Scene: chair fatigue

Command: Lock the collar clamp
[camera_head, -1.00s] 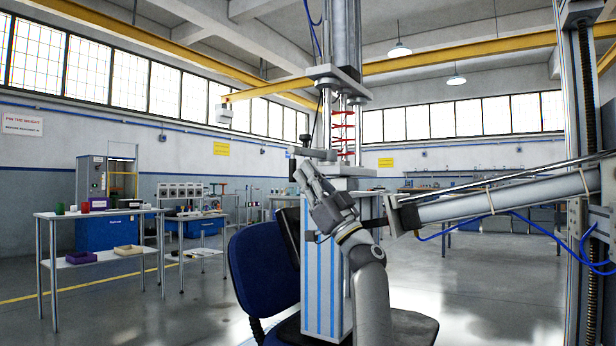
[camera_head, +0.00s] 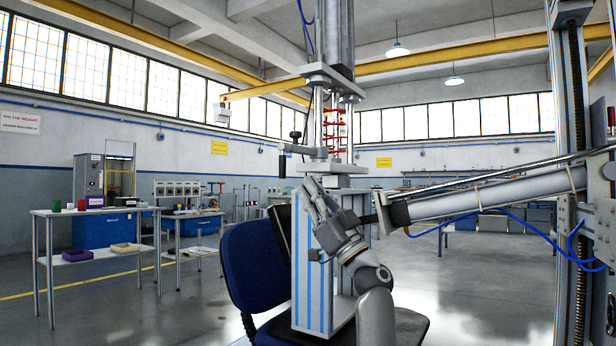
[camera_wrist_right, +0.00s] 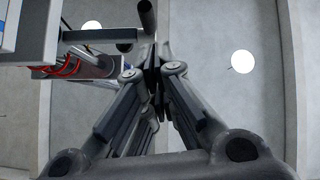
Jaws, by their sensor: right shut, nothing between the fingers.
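The collar clamp (camera_head: 315,152) is a grey collar on the rods of the tall test column, with a grey lever reaching left. The lever ends in a dark hanging handle (camera_head: 282,165). In the right wrist view the dark handle (camera_wrist_right: 147,18) shows at the top, beyond the fingertips. My right gripper (camera_head: 309,186) points up, just below and right of the handle, in front of the column. In the right wrist view its fingers (camera_wrist_right: 155,65) are together and empty. They look apart from the handle. My left gripper is not in view.
A blue office chair (camera_head: 252,265) stands around the blue-striped column base (camera_head: 312,285). A horizontal grey actuator (camera_head: 480,200) reaches in from the right, close to my gripper. Side tables (camera_head: 95,212) stand at left; floor between is clear.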

